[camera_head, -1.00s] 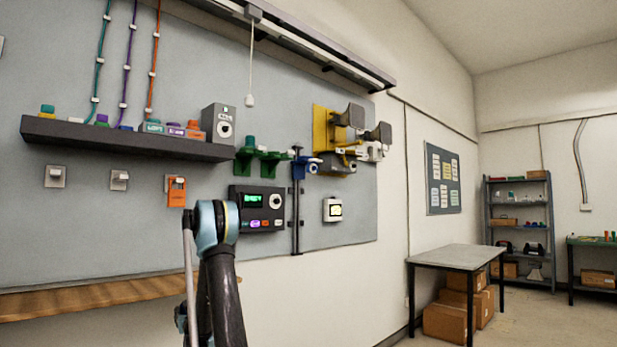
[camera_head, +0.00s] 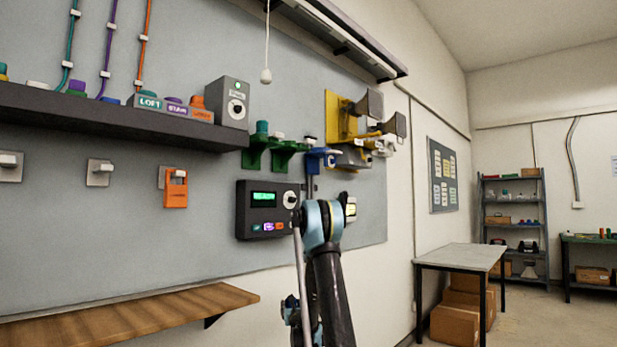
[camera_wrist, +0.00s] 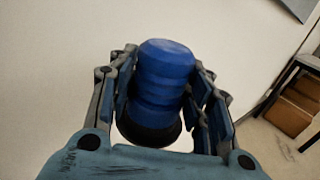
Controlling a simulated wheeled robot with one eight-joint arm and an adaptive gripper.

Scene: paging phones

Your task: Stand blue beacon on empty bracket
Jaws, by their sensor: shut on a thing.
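A blue beacon (camera_wrist: 158,85) with a dark base shows in the wrist view. My gripper (camera_wrist: 165,95) is shut on it, one finger on each side, with the wall behind. In the head view my arm rises at the lower middle; the gripper and beacon cannot be made out there. A pair of green brackets (camera_head: 275,152) sits on the wall panel, the left one with a teal-green beacon (camera_head: 262,128) standing on it. A blue bracket (camera_head: 318,160) is just right of them; a small pale and dark item shows near its top.
A dark shelf (camera_head: 110,118) holds labelled boxes and coloured caps at left. A dark control box (camera_head: 268,208) is below the brackets. A yellow bracket with grey horns (camera_head: 345,115) is right of them. A wooden ledge (camera_head: 130,320) and a grey table (camera_head: 460,257) stand lower.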

